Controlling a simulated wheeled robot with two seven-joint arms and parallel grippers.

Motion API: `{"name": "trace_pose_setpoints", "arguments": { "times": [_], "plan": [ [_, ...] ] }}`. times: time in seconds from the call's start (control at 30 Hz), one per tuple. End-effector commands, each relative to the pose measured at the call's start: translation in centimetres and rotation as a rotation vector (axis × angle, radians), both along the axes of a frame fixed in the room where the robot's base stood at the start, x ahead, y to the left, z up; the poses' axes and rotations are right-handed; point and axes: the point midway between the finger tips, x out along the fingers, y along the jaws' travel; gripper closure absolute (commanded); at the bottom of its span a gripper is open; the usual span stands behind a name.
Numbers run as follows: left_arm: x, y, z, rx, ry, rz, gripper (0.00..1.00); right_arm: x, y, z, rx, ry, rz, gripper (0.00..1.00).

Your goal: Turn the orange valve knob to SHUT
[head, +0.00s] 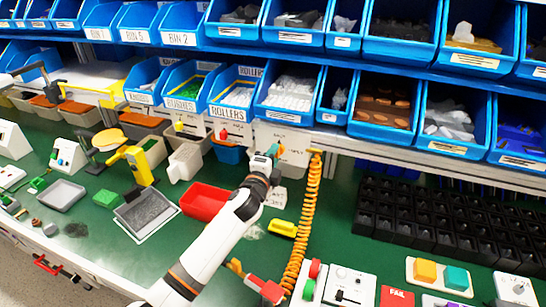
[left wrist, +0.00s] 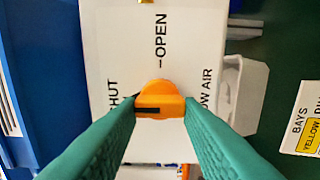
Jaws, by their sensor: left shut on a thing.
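The orange valve knob (left wrist: 160,97) sits on a white panel (left wrist: 125,45) in the left wrist view. The panel reads OPEN above the knob and SHUT, partly covered, to its left. A black stripe on the knob lies level in the picture, on its left half, pointing toward the SHUT side. My left gripper (left wrist: 160,108) has its green fingers on both sides of the knob, shut on it. In the head view my left gripper (head: 271,155) is at the white panel (head: 296,140) below the bins, mostly hiding the knob. My right gripper is not in view.
An orange coiled hose (head: 305,220) hangs just right of my left arm. A red tray (head: 204,201) and a yellow block (head: 283,228) lie near the arm on the green bench. Blue bins (head: 290,100) overhang the panel. Black racks (head: 440,215) stand at right.

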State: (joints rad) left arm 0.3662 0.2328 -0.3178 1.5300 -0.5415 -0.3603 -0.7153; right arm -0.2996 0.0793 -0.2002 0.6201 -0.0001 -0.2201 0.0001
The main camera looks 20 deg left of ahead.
Motion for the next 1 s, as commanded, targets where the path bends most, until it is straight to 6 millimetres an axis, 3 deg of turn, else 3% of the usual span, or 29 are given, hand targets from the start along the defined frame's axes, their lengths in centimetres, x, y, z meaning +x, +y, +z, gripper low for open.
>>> {"name": "trace_pose_setpoints", "arguments": {
  "times": [0.03, 0.07, 0.2, 0.57, 0.77, 1.0],
  "plan": [
    [0.0, -0.1, -0.1, -0.004, 0.002, -0.001, 0.9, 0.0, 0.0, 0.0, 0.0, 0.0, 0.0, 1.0],
    [0.0, -0.1, -0.1, -0.004, 0.002, -0.001, 0.66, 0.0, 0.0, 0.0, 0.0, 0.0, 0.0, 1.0],
    [0.0, -0.1, -0.1, -0.002, 0.001, -0.001, 0.45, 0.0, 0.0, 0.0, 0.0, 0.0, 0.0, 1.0],
    [-0.5, 0.0, -0.1, 0.0, 0.001, 0.0, 0.45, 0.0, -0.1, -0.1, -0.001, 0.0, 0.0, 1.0],
    [-3.3, 0.1, -0.2, 0.001, 0.002, -0.001, 0.45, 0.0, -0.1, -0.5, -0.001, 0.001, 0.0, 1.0],
    [-8.2, 0.3, -0.3, 0.0, 0.002, -0.002, 0.45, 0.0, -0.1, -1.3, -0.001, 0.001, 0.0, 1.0]
  ]
}}
